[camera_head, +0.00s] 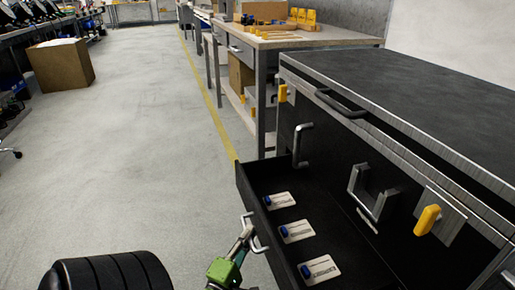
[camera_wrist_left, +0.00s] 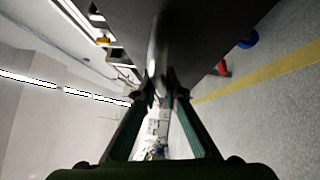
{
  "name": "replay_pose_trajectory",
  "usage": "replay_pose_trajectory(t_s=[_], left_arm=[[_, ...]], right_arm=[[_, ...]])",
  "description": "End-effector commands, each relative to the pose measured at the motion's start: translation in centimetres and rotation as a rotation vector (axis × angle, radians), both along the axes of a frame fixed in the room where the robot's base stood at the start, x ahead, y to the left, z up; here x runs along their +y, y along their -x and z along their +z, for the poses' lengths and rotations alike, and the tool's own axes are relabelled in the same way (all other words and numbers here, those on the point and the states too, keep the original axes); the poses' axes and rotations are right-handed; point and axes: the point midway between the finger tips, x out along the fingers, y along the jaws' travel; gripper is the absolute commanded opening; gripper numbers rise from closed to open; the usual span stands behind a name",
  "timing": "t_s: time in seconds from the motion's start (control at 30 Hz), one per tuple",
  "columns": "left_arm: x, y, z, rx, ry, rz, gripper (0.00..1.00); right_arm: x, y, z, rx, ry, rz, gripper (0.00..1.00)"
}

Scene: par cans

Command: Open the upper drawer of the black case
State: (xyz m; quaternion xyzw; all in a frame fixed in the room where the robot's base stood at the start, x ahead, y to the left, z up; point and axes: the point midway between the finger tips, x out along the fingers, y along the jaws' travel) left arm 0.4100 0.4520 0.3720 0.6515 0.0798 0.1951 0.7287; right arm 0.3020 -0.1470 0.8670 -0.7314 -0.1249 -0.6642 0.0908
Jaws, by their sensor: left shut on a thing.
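The black case (camera_head: 330,150) with metal edges stands on the right in the head view. One of its drawers (camera_head: 275,216) is pulled out toward the left. Several white cards with blue-handled tools, such as one card (camera_head: 298,231), lie in it. My left gripper (camera_head: 244,236) is at the drawer's silver handle (camera_head: 257,240), at the front panel, shut on it. In the left wrist view, the two fingers (camera_wrist_left: 162,92) close on the metal handle bar (camera_wrist_left: 158,50). The gripper partly hides the handle. My right gripper does not show.
A workbench (camera_head: 300,40) with yellow items stands behind the case. A cardboard box (camera_head: 60,66) is on the floor at the far left. The grey floor (camera_head: 140,150) left of the drawer is clear, with a yellow line (camera_head: 205,90) along it.

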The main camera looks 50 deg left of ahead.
Motion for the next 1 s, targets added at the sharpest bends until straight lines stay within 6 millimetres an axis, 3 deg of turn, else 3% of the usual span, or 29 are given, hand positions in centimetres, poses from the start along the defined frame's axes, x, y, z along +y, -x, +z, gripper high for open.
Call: replay_pose_trajectory(t_s=[0.37, 0.4, 0.47, 0.83, 1.0], left_arm=[[0.0, 0.2, -0.1, 0.003, 0.001, -0.001, 0.00], [0.0, 0.2, -0.2, 0.003, 0.001, -0.001, 0.12], [0.0, 0.2, -0.1, 0.003, 0.001, -0.001, 0.28], [0.0, 0.4, -0.1, 0.002, 0.001, 0.000, 0.28], [-0.8, 2.2, -0.5, 0.005, 0.002, -0.001, 0.28]], right_arm=[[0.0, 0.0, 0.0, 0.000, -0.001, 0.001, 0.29], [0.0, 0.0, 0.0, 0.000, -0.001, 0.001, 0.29], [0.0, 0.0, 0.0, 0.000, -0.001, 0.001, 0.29], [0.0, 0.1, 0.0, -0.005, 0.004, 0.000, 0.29], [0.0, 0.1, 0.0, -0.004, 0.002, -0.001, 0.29]])
